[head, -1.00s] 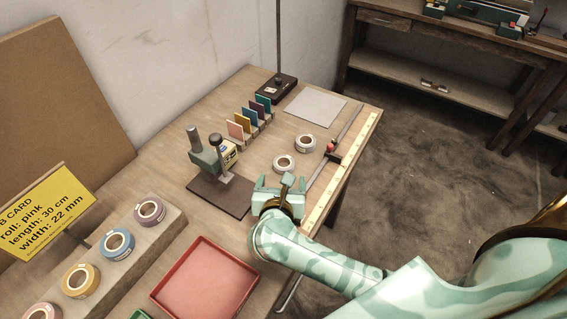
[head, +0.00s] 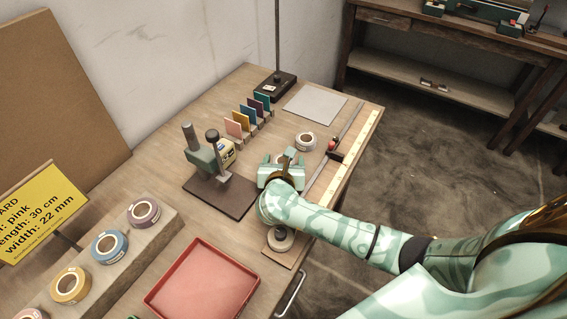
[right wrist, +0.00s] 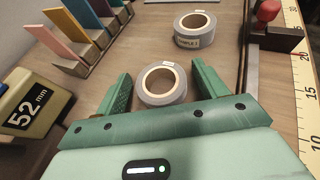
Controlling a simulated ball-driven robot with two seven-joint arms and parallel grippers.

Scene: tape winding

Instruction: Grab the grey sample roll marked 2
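Two grey sample rolls lie flat on the bench. The nearer roll (right wrist: 161,84) has no readable mark and is mostly hidden by my gripper in the head view. My right gripper (head: 283,160) is open over it, and the right wrist view shows the gripper's fingers (right wrist: 163,87) on either side of it. I cannot tell whether they touch it. My left gripper is out of view.
A green press (head: 207,158) on a dark base stands left of my gripper. Coloured cards (head: 248,119) stand behind. A ruler (head: 352,160) and a red-knobbed slider (head: 333,147) lie to the right. A red tray (head: 203,284) and coloured rolls (head: 110,245) are in front.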

